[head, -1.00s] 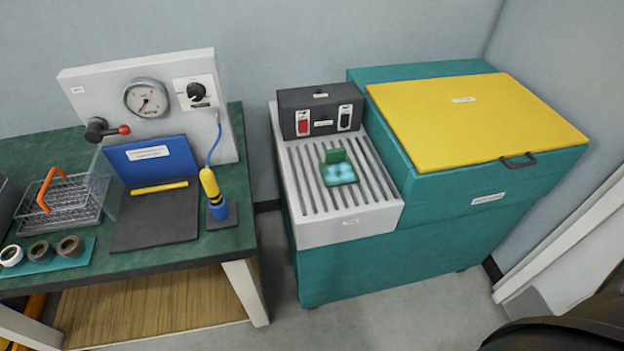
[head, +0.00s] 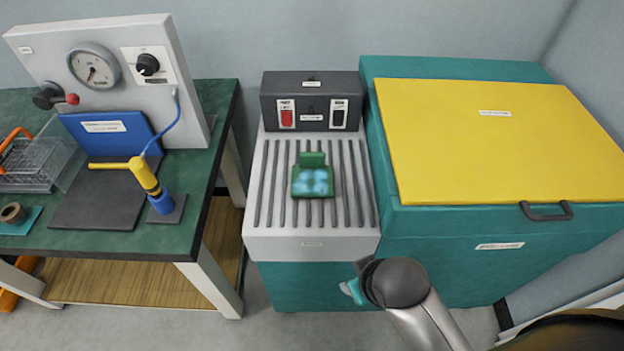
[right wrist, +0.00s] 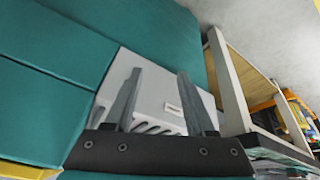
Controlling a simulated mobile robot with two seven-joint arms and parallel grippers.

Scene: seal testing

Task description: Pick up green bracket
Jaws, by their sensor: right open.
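The green bracket (head: 313,178) sits on the slatted grey top (head: 262,240) of the teal machine, near the middle of the slats, with a raised tab at its back and pale blue patches on its upper face. My right gripper (head: 352,285) is low in front of the machine's front edge, below and right of the bracket, and apart from it. In the right wrist view my right gripper (right wrist: 158,100) has its two fingers spread with nothing between them. The bracket cannot be made out in that view. My left gripper is not in view.
A dark control box (head: 312,101) stands behind the slats. The teal chest with a closed yellow lid (head: 490,140) rises on the right. On the left, a green bench (head: 205,215) holds a gauge panel and a yellow-blue tool (head: 147,180). The slats around the bracket are clear.

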